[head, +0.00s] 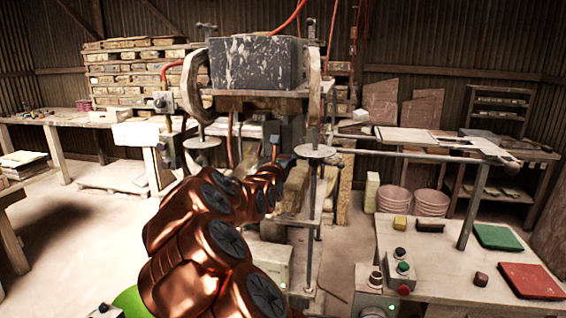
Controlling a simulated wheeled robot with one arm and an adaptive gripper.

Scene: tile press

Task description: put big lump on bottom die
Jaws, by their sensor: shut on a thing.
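My copper-coloured arm reaches from the bottom of the picture up into the tall press. My gripper (287,160) shows only as a small dark part at the arm's far end, in front of the press's middle. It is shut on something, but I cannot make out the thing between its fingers. The bottom die cannot be picked out behind my arm. I cannot identify the big lump for sure. On the right bench lie a yellowish block (402,222), a longer brown piece (430,227) and a small reddish-brown piece (481,279).
The press has a heavy dark speckled block (256,63) on top and round plates (314,151) at its sides. The right bench (440,262) carries green (498,237) and red (531,281) plates and a button box (403,268). Pink buckets (431,203) stand behind it. Floor at left is open.

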